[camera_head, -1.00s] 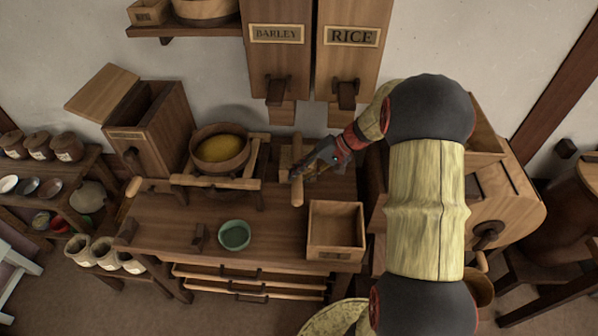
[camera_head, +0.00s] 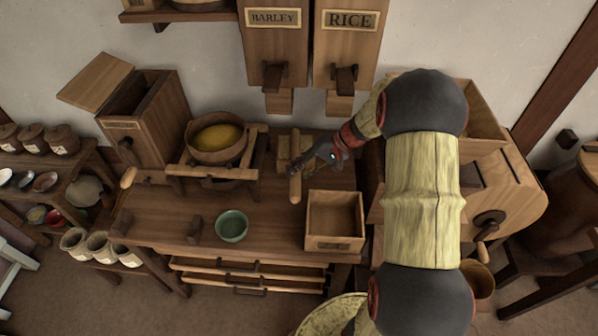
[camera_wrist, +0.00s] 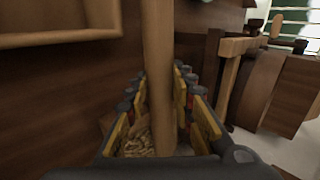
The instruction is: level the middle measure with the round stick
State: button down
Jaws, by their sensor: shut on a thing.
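My gripper (camera_head: 300,166) is over the back right of the bench, shut on the round stick (camera_head: 295,186). The stick is a pale, plain wooden rod, and it also shows in the wrist view (camera_wrist: 158,60) running lengthways between my fingers (camera_wrist: 160,100). In the wrist view, pale grain (camera_wrist: 140,140) shows beside the stick, low between the fingers. A small wooden piece (camera_head: 284,150) shows behind the stick in the head view; my gripper and the stick hide much of that spot. I cannot tell which measure is the middle one or whether the stick touches a rim.
An open wooden box (camera_head: 335,243) stands front right of my gripper, with a green bowl (camera_head: 232,228) to its left. A round tub of yellow grain (camera_head: 217,152) sits in a wooden frame on the left. Barley (camera_head: 274,50) and rice (camera_head: 346,50) chutes hang behind.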

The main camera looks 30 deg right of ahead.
jog(key=w+a, duration=0.1)
jog(key=a, duration=0.1)
jog(key=w+a, duration=0.1)
jog(key=a, duration=0.1)
jog(key=shift+w+b, duration=0.1)
jog(key=shift+b, duration=0.2)
dwell(0.3)
jog(key=shift+s+d, duration=0.35)
jog(key=shift+d, duration=0.3)
jog(key=shift+s+d, duration=0.4)
jog(key=shift+d, duration=0.3)
jog(key=shift+s+d, duration=0.35)
jog(key=shift+d, duration=0.3)
jog(key=shift+d, duration=0.1)
jog(key=shift+s+d, duration=0.55)
jog(key=shift+d, duration=0.35)
jog(key=shift+s+d, duration=0.5)
jog(key=shift+d, duration=0.35)
jog(key=shift+r, duration=0.1)
